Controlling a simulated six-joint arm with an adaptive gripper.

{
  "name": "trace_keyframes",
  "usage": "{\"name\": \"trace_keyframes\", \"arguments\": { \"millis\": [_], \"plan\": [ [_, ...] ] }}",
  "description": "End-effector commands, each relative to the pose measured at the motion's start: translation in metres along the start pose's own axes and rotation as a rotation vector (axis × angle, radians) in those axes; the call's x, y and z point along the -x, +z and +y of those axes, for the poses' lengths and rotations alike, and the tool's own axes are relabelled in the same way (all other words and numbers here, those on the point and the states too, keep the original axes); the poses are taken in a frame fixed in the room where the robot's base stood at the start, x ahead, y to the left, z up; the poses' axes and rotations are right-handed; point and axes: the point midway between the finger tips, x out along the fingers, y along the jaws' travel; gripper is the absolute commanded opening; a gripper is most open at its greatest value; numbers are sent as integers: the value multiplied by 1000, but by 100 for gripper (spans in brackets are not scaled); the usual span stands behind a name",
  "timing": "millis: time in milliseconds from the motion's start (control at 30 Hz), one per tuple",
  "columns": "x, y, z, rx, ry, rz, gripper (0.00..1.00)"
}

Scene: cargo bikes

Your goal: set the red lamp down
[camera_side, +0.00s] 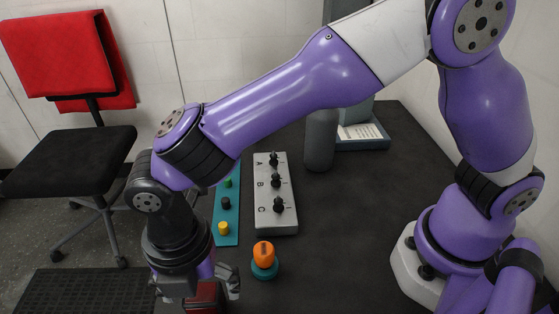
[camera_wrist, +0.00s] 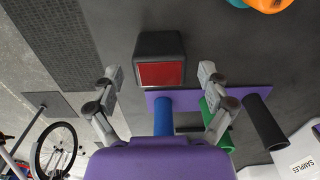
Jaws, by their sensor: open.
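The red lamp, a black block with a red face (camera_wrist: 161,74), is in the wrist view just ahead of my gripper (camera_wrist: 158,76). My gripper's two fingers are spread wide, one to each side of the lamp, with a visible gap on both sides. In the side view my gripper (camera_side: 200,288) points down at the bottom edge, and part of the red lamp (camera_side: 203,297) shows below it. The lamp appears to be on the dark table (camera_side: 345,230); its underside is hidden, so I cannot tell for certain that it touches.
An orange knob on a teal base (camera_side: 264,257) stands right of my gripper. Behind are a teal button strip (camera_side: 227,212) and a grey switch box (camera_side: 275,195).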

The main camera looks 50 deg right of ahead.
Motion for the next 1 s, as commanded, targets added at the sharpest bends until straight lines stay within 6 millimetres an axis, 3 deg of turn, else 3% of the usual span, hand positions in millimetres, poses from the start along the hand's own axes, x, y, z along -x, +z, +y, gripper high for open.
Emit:
{"name": "trace_keyframes", "arguments": {
  "millis": [233, 467, 567, 667, 800, 900, 1000],
  "plan": [
    [59, 0, 1, 0, 6, 1, 89],
    [88, 2, 0, -15, 6, 1, 89],
    [102, 21, -8, -144, 34, 4, 89],
    [122, 61, -30, -448, 99, 14, 89],
    [144, 122, -90, -1058, 235, 50, 89],
    [149, 150, -137, -1488, 341, 94, 89],
    [144, 164, -176, -1844, 438, 145, 89]
  ]
}}
